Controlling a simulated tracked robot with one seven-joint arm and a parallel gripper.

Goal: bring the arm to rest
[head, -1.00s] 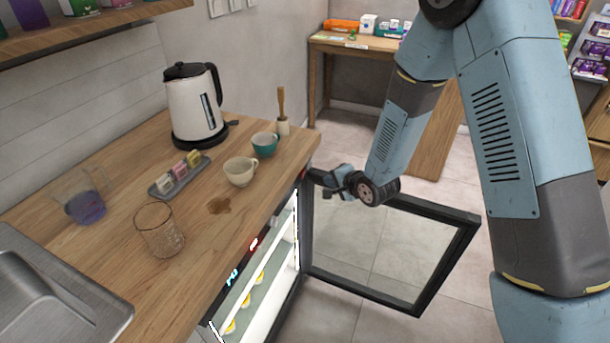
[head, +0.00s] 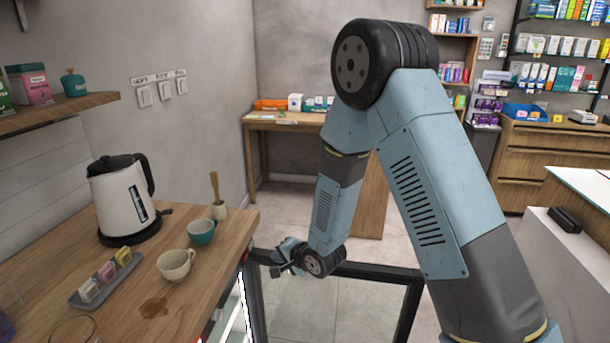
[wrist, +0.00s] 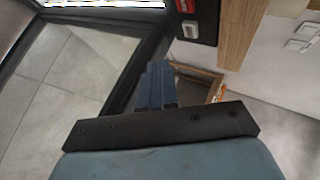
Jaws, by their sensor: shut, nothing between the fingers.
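My gripper (head: 281,268) is at the end of my bent blue-grey arm, in front of the counter's right end in the head view. It is beside the top edge of the open fridge door (head: 352,270). In the wrist view my gripper's blue fingers (wrist: 155,85) are together, with nothing between them. The dark door frame (wrist: 130,75) runs close past them there. I cannot tell whether they touch it.
The wooden counter (head: 215,262) holds a kettle (head: 124,200), a teal cup (head: 201,232), a cream cup (head: 175,265), a pestle and mortar (head: 217,203), a small tray (head: 88,299) and a brown spill (head: 154,307). A wooden desk (head: 262,122) stands behind. Tiled floor lies between.

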